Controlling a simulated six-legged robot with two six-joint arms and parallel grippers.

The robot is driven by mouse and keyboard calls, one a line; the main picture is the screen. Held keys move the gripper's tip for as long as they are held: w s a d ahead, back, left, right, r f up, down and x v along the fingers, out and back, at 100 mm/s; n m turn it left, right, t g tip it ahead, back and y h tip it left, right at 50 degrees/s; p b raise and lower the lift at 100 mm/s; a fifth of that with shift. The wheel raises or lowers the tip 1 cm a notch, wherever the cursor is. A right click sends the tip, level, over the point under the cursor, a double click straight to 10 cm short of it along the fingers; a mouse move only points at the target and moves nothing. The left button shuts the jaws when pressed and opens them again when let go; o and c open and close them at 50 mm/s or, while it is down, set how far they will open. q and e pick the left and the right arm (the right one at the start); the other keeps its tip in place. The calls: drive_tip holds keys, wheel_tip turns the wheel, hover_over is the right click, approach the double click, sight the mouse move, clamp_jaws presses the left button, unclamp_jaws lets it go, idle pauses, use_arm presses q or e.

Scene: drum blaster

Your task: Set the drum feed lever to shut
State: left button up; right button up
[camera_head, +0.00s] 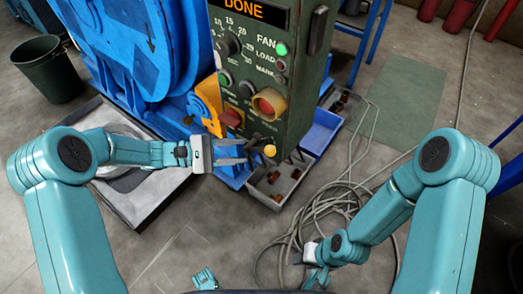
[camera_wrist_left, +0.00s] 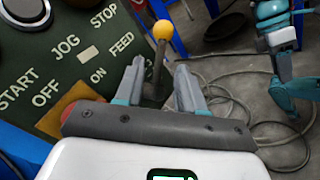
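The lever has a yellow ball knob (camera_head: 270,150) and a dark shaft, and stands out from the lower part of the green control panel (camera_head: 305,60). In the left wrist view the knob (camera_wrist_left: 163,30) is at the top and the shaft (camera_wrist_left: 157,66) leans slightly. The word FEED (camera_wrist_left: 122,43) is printed beside it; no SHUT label is readable. My left gripper (camera_head: 240,151) is open, its fingers pointing at the lever. In its wrist view the shaft shows between the two fingers (camera_wrist_left: 158,86); contact cannot be told. My right gripper (camera_head: 317,276) hangs low near the floor, away from the panel.
The panel carries a red mushroom button (camera_head: 269,103), a green lit lamp (camera_head: 282,48) and a display reading DONE (camera_head: 243,10). A blue drum machine (camera_head: 130,45) stands left. Below are a grey parts bin (camera_head: 268,193) and a blue bin (camera_head: 322,132). Loose cable (camera_head: 330,202) lies on the floor.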

sight(258, 150)
use_arm(q)
drive_tip(key=d, duration=0.4)
drive_tip(key=d+b, duration=0.1)
drive_tip(key=d, duration=0.1)
drive_tip(key=shift+w+d, duration=0.25)
drive_tip(key=shift+d, duration=0.05)
clamp_jaws()
